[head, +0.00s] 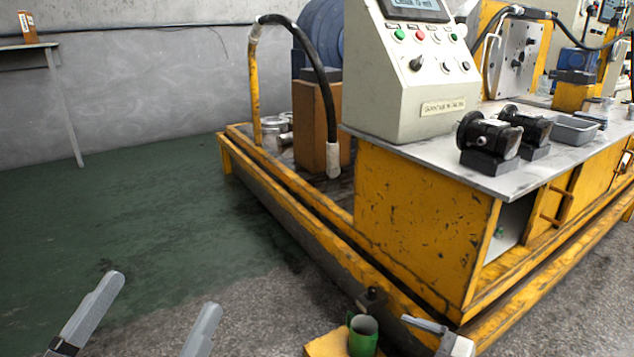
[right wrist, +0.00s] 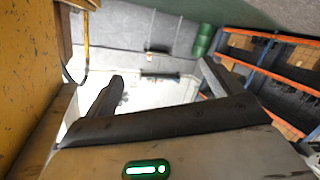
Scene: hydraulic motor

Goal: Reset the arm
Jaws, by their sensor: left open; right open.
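My left gripper (head: 165,293) shows at the bottom left of the head view. Its two grey fingers are spread wide, with nothing between them, over the floor. My right gripper (right wrist: 162,72) shows in the right wrist view with its dark fingers apart and nothing between them. Two black hydraulic motors, a front one (head: 490,139) and a rear one (head: 527,124), stand side by side on the grey top of the yellow bench (head: 415,215). Neither gripper touches them.
A control box (head: 425,80) with buttons stands on the bench, and a grey tray (head: 575,130) lies right of the motors. A green cylinder (head: 363,335) is at the bottom edge. The green floor (head: 130,220) at left is clear. Orange shelving (right wrist: 265,75) shows in the wrist view.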

